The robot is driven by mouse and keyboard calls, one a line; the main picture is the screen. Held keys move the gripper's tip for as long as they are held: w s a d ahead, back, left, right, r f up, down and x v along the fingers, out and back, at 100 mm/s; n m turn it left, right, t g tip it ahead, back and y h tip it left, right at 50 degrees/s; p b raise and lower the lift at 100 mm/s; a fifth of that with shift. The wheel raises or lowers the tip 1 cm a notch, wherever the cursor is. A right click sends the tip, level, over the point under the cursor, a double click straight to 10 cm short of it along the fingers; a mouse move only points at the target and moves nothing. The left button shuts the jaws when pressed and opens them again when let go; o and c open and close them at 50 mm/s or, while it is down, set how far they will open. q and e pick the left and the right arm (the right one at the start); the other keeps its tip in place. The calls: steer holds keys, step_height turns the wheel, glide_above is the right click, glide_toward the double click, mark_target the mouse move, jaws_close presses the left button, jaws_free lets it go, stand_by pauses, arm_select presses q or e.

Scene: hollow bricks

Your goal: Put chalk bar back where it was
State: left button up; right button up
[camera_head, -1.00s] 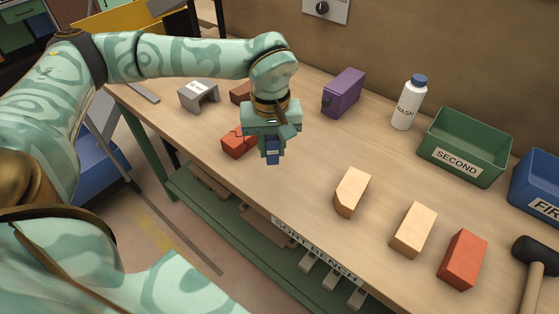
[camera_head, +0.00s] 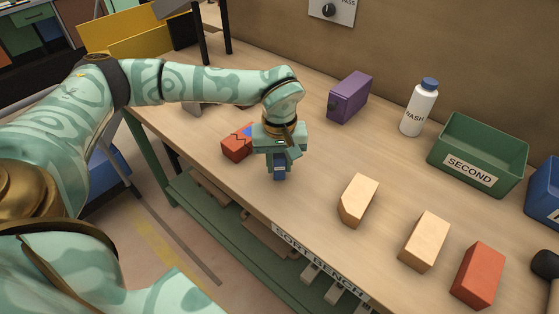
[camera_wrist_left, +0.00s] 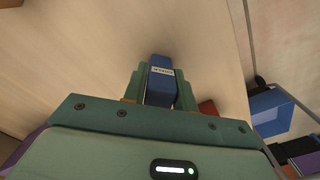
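My left gripper (camera_head: 279,166) hangs over the bench near its front edge, fingers pointing down. It is shut on a small blue bar with a white label, the chalk bar (camera_head: 279,174). In the left wrist view the chalk bar (camera_wrist_left: 161,84) sits between the two green fingers (camera_wrist_left: 160,88); its label is too small to read surely. Whether the bar touches the bench, I cannot tell. My right gripper is not in view.
A cracked red brick (camera_head: 235,149) lies just left of my gripper. A purple block (camera_head: 349,98), white wash bottle (camera_head: 418,110) and green SECOND bin (camera_head: 476,178) stand behind. Two tan bricks (camera_head: 358,202) (camera_head: 424,242) and a red brick (camera_head: 479,275) lie right. Bench between is clear.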

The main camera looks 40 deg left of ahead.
mark_target(279, 155)
arm_select(q)
steer(key=o, duration=0.3)
steer(key=shift+r, duration=0.35)
step_height(279, 155, up, 12)
steer(key=p, duration=0.4)
steer(key=shift+f, duration=0.15)
steer(key=shift+f, duration=0.1)
